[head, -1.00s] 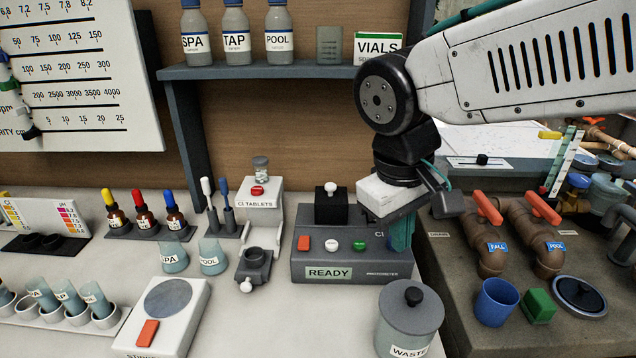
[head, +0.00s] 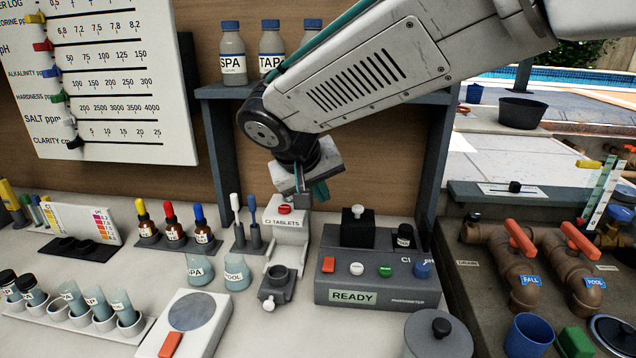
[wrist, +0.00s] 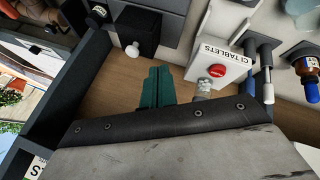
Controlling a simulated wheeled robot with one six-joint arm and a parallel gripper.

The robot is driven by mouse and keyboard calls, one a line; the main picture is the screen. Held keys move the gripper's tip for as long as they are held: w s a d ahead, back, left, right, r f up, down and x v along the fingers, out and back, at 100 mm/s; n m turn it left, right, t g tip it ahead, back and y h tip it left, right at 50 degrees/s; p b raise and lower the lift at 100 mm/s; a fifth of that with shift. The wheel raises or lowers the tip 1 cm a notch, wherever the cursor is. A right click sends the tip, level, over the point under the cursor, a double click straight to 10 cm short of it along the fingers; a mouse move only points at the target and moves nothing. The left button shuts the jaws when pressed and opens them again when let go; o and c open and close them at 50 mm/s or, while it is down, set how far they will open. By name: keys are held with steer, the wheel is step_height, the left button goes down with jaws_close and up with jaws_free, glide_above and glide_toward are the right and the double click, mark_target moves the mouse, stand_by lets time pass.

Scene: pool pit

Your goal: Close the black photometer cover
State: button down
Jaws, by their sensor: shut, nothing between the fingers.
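The photometer (head: 380,283) is a dark grey box with a lit READY label. Its black cover (head: 358,230), a block with a white knob on top, stands upright on the back left of the box. A black-capped vial (head: 405,236) stands uncovered just right of the cover. In the wrist view the cover (wrist: 140,28) is near the top, with the vial's cap (wrist: 98,14) beside it. My gripper (head: 319,190) is raised above and behind the white tablet dispenser, left of the cover and apart from it. Its teal fingers (wrist: 158,87) are shut and empty.
A lidded waste pot (head: 437,335) is at the front right. A shelf with bottles (head: 232,52) hangs behind, its dark upright right of the vial.

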mark_target(351, 215)
steer(key=w+d+f, duration=0.2)
steer(key=d+f, duration=0.1)
steer(key=w+d+f, duration=0.1)
steer(key=shift+d+f, duration=0.2)
steer(key=shift+f, duration=0.15)
steer(key=shift+w+d+f, duration=0.1)
steer(key=shift+w+d, duration=0.05)
steer(key=shift+d, duration=0.35)
